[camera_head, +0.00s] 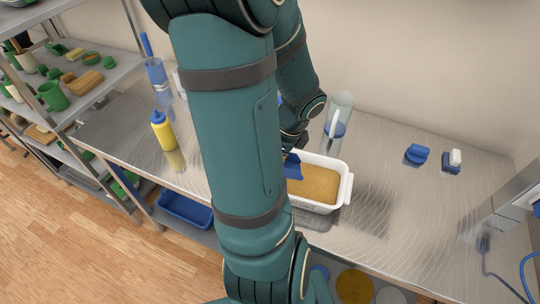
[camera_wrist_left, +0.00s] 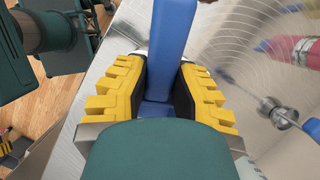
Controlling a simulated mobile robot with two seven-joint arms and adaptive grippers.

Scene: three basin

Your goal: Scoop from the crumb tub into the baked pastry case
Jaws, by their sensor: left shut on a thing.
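A white rectangular tub (camera_head: 346,187) with a handle at its end and an even golden-brown fill, which looks like the crumb tub, stands on the metal counter. My left gripper (camera_wrist_left: 166,92) is shut on the blue handle of a scoop (camera_wrist_left: 172,45); its yellow fingers are on both sides of it. In the head view the blue scoop end (camera_head: 292,166) is at the tub's left part, over or in the fill; I cannot tell which. My arm hides most of the gripper and the tub's left side there. I cannot make out the pastry case. My right gripper is not in view.
A yellow bottle (camera_head: 163,132) and a blue-handled tool in a holder (camera_head: 156,73) stand left of my arm. A clear cylinder (camera_head: 341,107) stands behind the tub. The counter's right front is clear.

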